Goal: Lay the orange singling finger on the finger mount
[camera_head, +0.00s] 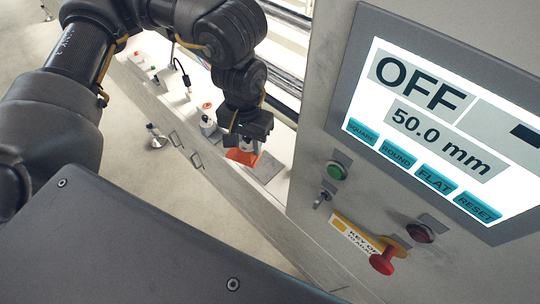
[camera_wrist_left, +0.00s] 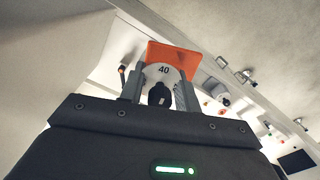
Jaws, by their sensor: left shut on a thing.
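The orange singling finger (camera_head: 241,157) is at the tips of my left gripper (camera_head: 246,143), above the pale machine ledge. In the left wrist view the orange finger (camera_wrist_left: 180,57) extends beyond the jaws as a flat plate. My left gripper (camera_wrist_left: 160,97) is shut on it, with a pale round part marked "40" and a black knob between the jaws. A grey flat patch (camera_head: 266,168) lies on the ledge just right of the orange piece; I cannot tell whether it is the finger mount. Whether the finger touches the ledge is unclear. My right gripper is not in view.
A white post with an orange-red top (camera_head: 207,119) stands on the ledge left of the gripper. A control panel (camera_head: 432,110) reading OFF and 50.0 mm rises at right, with a red knob (camera_head: 383,262) below. Rails run behind the arm.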

